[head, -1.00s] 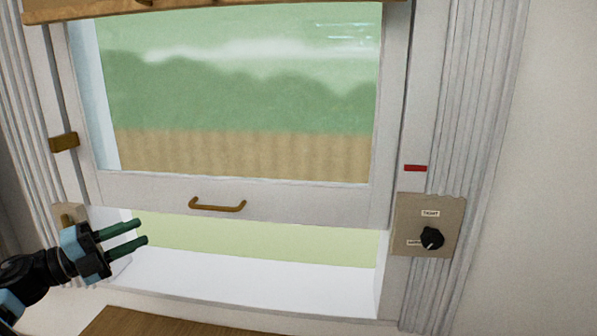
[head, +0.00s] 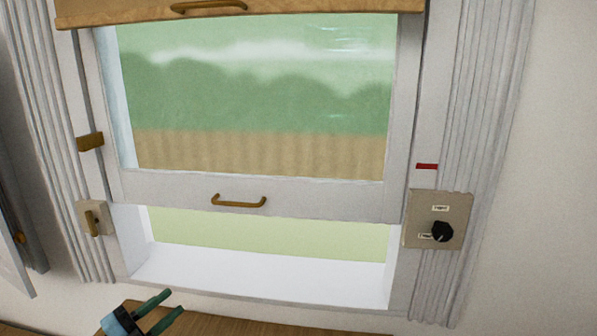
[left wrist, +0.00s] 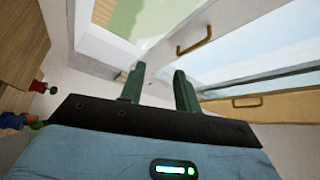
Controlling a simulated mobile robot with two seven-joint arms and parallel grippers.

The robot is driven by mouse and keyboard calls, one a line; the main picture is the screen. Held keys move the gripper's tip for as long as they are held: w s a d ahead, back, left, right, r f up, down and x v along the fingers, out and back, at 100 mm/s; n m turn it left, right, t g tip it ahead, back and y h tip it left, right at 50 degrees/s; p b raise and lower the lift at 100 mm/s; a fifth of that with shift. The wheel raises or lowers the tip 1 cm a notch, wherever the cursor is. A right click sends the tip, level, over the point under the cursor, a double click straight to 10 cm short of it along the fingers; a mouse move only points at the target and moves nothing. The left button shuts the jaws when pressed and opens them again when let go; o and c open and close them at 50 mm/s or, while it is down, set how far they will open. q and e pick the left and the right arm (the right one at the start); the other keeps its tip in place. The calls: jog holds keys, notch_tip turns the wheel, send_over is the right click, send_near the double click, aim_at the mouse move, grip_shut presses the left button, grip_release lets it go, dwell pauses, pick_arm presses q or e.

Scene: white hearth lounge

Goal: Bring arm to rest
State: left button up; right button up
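My left gripper (head: 160,312) is at the bottom of the head view, low in front of the window sill. Its two green fingers are apart with nothing between them. In the left wrist view the same gripper (left wrist: 158,85) has its fingers spread and empty, with the window beyond them. The window sash (head: 300,198) is partly raised, with an open gap below it. Its brass handle (head: 239,202) is clear of the gripper. My right gripper is not in view.
A wooden surface (head: 230,326) lies below the sill. A brass lever plate (head: 92,219) is left of the window, and a panel with a black knob (head: 442,231) is right. A wooden blind bar (head: 300,10) crosses the top. Small coloured objects (left wrist: 14,120) show at left in the wrist view.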

pick_arm(q)
jog(key=s+d+f+n+y+p, duration=0.1)
jog(key=s+d+f+n+y, duration=0.1)
jog(key=s+f+n+y, duration=0.5)
jog(key=s+d+f+n+y, duration=0.2)
jog(key=s+f+n, duration=0.4)
jog(key=s+f, duration=0.6)
jog(key=s+d+f+n+g+y, duration=0.1)
jog(key=s+f+n+g, duration=0.2)
jog(key=s, duration=0.6)
jog(key=s+d+f+n+g+y, duration=0.1)
jog(key=s+d+f+n+g, duration=0.1)
jog(key=s+f, duration=0.4)
jog(key=s+n+g, duration=0.1)
jog(key=s, duration=0.3)
jog(key=shift+s+g+p, duration=0.2)
jog(key=shift+g+p, duration=0.2)
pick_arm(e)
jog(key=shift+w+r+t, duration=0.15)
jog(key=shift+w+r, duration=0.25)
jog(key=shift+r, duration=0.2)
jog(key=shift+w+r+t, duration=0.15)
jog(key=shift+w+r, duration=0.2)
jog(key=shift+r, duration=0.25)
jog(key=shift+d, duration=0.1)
